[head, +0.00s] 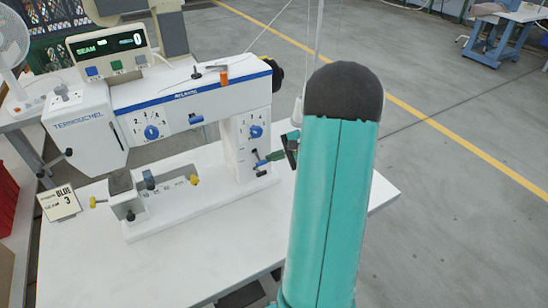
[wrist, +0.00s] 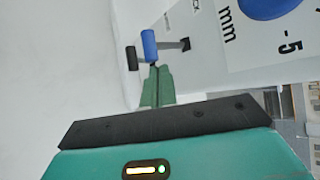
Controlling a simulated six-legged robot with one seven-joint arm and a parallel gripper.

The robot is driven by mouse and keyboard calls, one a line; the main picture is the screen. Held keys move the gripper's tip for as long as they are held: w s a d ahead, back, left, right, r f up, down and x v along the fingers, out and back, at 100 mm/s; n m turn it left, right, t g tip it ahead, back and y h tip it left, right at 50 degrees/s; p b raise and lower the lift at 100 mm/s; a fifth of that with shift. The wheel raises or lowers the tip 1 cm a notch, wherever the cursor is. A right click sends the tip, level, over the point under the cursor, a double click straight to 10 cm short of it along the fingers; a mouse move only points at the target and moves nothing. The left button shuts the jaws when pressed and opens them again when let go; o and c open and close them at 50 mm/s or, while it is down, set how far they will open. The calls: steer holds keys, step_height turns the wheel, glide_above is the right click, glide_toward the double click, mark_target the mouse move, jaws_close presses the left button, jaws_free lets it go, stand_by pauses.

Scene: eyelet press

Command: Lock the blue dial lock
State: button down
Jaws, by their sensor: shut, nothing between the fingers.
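The white eyelet press stands on the table. Its right column carries a blue dial (head: 256,131), which also shows partly in the wrist view (wrist: 268,6). Below the dial is a small lever with a blue handle (wrist: 149,46), beside a black knob (wrist: 132,57); the blue handle also shows small in the head view (head: 261,163). My gripper (wrist: 154,70) has its green fingers together, empty, with the tips right at the lower end of the blue handle. I cannot tell whether they touch. In the head view my gripper (head: 274,156) is partly hidden behind my arm.
Another blue dial (head: 152,132) is on the press's front. A clamp with yellow knobs (head: 150,182) sits on the press base. A card (head: 59,203) stands at the left. A display box (head: 110,50) is on top. The table's front right is clear.

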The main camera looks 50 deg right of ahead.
steer(key=shift+r, duration=0.2)
steer(key=r+g, duration=0.1)
steer(key=m+g, duration=0.1)
steer(key=g, duration=0.1)
steer(key=shift+r+m+g+y, duration=0.3)
steer(key=shift+r, duration=0.1)
steer(key=shift+w+r, duration=0.15)
steer(key=shift+r, duration=0.1)
stand_by(1.4)
steer(key=shift+r, duration=0.95)
